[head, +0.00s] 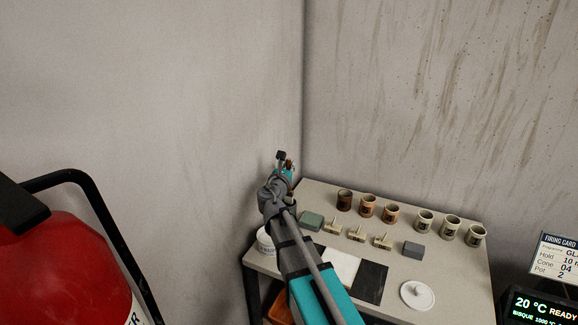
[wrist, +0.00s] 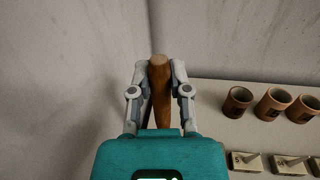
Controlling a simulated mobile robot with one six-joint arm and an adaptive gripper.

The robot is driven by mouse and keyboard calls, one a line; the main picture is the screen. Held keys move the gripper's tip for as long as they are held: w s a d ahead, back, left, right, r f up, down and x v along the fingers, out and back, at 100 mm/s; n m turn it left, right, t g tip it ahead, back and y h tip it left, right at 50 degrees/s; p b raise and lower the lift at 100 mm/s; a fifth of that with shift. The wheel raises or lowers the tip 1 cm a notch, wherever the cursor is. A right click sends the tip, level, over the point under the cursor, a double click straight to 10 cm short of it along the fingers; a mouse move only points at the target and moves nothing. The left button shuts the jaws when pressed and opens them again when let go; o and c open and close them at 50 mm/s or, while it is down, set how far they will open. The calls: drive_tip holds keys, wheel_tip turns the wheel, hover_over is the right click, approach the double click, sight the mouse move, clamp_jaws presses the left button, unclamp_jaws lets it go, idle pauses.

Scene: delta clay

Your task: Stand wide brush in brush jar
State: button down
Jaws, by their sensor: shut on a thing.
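My gripper (wrist: 160,72) is shut on a brown wooden handle, which I take to be the wide brush (wrist: 159,95). The handle stands roughly upright between the fingers; its lower end is hidden behind my wrist housing. In the head view my gripper (head: 286,166) is above the table's back left corner, close to the walls, with a little of the brown handle showing. I cannot pick out the brush jar for certain; my arm covers part of the table's left end.
Brown cups (head: 367,205) and pale cups (head: 450,228) stand in a row along the table (head: 460,275). Small stamp-like blocks (head: 356,234), a green block (head: 311,220), a grey block (head: 413,250) and a white lid (head: 417,295) lie nearer. A red extinguisher (head: 62,265) is at left.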

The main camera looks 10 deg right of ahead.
drive_tip(key=shift+f+b, duration=1.85)
drive_tip(key=shift+f, duration=0.25)
drive_tip(key=c, duration=0.5)
unclamp_jaws()
drive_tip(key=shift+r, duration=0.15)
